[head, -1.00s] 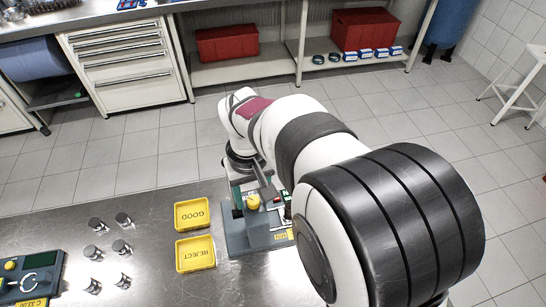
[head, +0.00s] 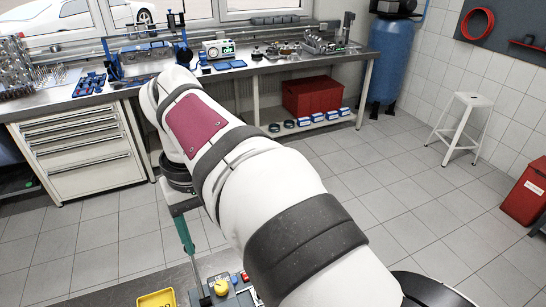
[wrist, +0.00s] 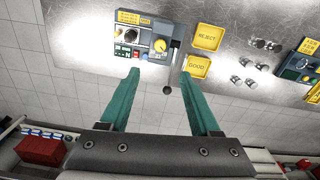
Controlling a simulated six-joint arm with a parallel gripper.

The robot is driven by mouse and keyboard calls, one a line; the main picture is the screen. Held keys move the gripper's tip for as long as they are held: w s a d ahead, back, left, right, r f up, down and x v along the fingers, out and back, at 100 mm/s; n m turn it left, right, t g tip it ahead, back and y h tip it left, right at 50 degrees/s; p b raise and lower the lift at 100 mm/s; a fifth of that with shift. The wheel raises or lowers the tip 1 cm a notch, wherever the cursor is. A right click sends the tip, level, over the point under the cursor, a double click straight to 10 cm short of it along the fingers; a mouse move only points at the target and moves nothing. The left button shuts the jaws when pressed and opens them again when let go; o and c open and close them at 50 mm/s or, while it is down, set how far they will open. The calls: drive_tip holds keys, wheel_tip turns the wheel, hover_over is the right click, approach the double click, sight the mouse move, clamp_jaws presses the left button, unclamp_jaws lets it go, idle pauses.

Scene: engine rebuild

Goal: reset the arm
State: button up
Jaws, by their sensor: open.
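My gripper (wrist: 160,74) is open, its two teal fingers spread wide with nothing held between them. In the wrist view the fingers point towards the steel bench (wrist: 215,92), over a test device with a yellow knob (wrist: 160,45). In the head view one teal finger (head: 185,236) hangs below my wrist, above and behind the device, whose yellow knob (head: 221,287) shows at the bottom edge. My arm hides the rest of the gripper.
Yellow REJECT (wrist: 207,37) and GOOD (wrist: 197,66) trays sit beside the device. A red box (head: 312,97) lies on the far bench's lower shelf. Open tiled floor separates the benches.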

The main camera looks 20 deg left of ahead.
drive_tip(key=shift+r, duration=0.25)
drive_tip(key=d+m, duration=0.5)
drive_tip(key=d, duration=0.8)
drive_tip(key=s+d+f+m+y, duration=0.1)
drive_tip(key=s+d+f+m, duration=0.4)
drive_tip(key=d, duration=0.3)
drive_tip(key=s+d+f+m, duration=0.4)
drive_tip(key=s+d+m, duration=0.1)
drive_tip(key=s+d, duration=0.1)
drive_tip(key=shift+s+d+f+m+y, duration=0.3)
drive_tip(key=shift+d+f+m+y, duration=0.1)
drive_tip(key=shift+d, duration=0.45)
